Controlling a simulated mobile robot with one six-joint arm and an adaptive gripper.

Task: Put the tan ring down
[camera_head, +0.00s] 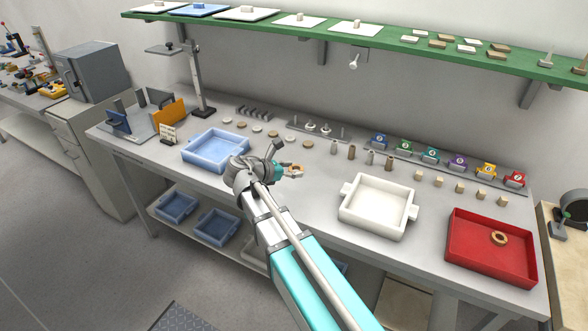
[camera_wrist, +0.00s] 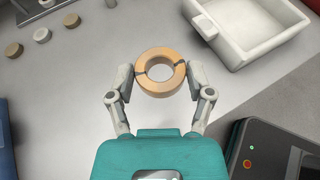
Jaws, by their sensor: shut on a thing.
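The tan ring (camera_wrist: 161,92) is held between the two fingertips of my gripper (camera_wrist: 160,73) in the wrist view. The fingers press on its left and right sides, and its hole faces the camera. In the head view, my gripper (camera_head: 292,171) and the ring (camera_head: 297,170) are over the bench, between the blue tray and the white tray. Whether the ring touches the bench top is hard to tell. A similar tan ring (camera_head: 498,239) lies in the red tray (camera_head: 470,262) at the right.
The blue tray (camera_head: 216,168) is left of my gripper, and the white tray (camera_head: 378,229) is right of it. Several small discs, pegs and coloured numbered holders line the bench's back. A green shelf (camera_head: 350,38) hangs above. Bare bench (camera_head: 325,185) lies between gripper and white tray.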

